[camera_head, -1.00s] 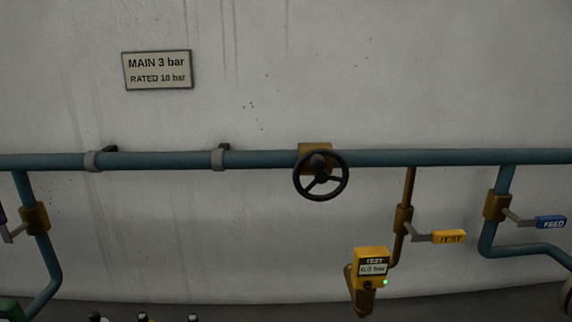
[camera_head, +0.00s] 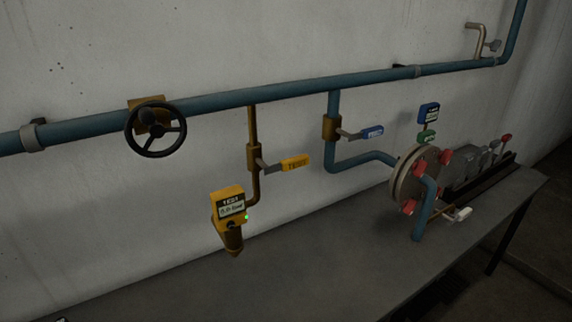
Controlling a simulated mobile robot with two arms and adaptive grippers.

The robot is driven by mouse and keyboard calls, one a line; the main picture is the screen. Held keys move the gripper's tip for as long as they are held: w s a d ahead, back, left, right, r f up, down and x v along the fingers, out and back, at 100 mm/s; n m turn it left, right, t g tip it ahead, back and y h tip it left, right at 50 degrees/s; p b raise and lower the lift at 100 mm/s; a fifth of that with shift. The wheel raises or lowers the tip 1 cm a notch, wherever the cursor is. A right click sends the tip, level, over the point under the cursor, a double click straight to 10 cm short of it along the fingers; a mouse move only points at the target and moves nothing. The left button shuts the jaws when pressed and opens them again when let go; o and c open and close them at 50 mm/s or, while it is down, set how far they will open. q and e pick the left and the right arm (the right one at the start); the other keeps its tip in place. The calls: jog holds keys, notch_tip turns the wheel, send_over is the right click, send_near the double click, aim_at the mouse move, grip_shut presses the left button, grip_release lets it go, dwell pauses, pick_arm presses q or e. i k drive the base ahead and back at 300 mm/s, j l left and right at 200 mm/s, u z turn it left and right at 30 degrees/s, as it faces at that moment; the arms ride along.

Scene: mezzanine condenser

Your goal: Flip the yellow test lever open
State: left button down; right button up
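The yellow test lever (camera_head: 294,163) is on a brass valve (camera_head: 254,157) in a thin brass branch pipe below the main blue pipe. The lever sticks out to the right, roughly crosswise to its vertical pipe. Below it, at the pipe's lower end, hangs a yellow test gauge (camera_head: 229,206) with a small display and a green light. The display's reading is too small to tell. Neither of my grippers shows in the head view.
A black handwheel (camera_head: 156,129) sits on the main blue pipe (camera_head: 210,103) at left. A round flanged condenser end (camera_head: 409,181) with red knobs stands on the grey bench (camera_head: 300,264). The bench's front middle is clear.

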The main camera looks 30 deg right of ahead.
aim_at(295, 162)
jog(key=l+z, duration=0.35)
jog(key=l, duration=0.35)
jog(key=l+z, duration=0.3)
jog(key=l, duration=0.45)
jog(key=i+l+z, duration=0.1)
jog(key=l+z, duration=0.25)
jog(key=l, duration=0.3)
